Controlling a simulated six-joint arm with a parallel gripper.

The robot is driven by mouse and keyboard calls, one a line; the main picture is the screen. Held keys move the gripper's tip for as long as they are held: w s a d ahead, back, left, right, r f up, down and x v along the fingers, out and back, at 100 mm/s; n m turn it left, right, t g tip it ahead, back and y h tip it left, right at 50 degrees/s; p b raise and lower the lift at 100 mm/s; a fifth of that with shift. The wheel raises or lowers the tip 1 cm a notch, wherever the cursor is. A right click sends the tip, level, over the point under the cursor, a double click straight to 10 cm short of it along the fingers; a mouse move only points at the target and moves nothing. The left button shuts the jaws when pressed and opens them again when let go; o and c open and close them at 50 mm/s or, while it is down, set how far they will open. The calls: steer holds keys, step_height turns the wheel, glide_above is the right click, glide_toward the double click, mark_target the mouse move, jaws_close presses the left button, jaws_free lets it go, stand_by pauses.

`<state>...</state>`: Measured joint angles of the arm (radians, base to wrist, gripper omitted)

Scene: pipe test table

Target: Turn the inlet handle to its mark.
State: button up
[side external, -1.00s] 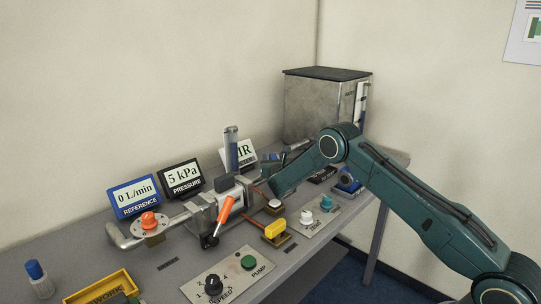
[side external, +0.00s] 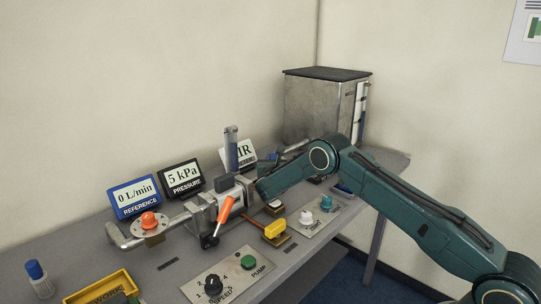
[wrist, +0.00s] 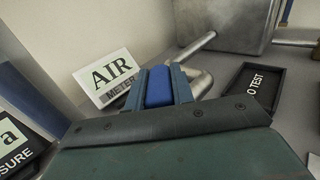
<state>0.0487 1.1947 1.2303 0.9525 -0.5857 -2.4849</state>
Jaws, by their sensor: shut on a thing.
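In the wrist view my gripper (wrist: 158,74) is shut on a blue block-shaped handle (wrist: 159,90), one finger on each side of it. I take it for the inlet handle; no label on it can be read. A bent metal pipe (wrist: 201,83) shows just behind and to the right of it. In the side view my forearm hides most of the gripper and the handle, at the far end of the pipe rig (side external: 228,186). I cannot make out the mark in either view.
The AIR METER sign (wrist: 107,77) stands left of my gripper. A black tray (wrist: 252,92) lies to the right, below a metal tank (side external: 318,107). An orange lever (side external: 223,211), a yellow handle (side external: 276,230) and a pump panel (side external: 230,275) lie nearer the front.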

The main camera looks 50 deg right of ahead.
mark_target(274, 157)
steer(key=shift+w+r+m+g+h, duration=0.1)
steer(key=shift+m+g+h, duration=0.8)
steer(key=shift+m+g, duration=0.15)
steer(key=shift+m+g+h, duration=0.4)
steer(key=shift+m+g, duration=0.05)
steer(key=shift+g, duration=0.3)
steer(key=o, duration=1)
steer(key=shift+r, duration=0.1)
step_height(274, 157, up, 20)
steer(key=shift+f, duration=0.1)
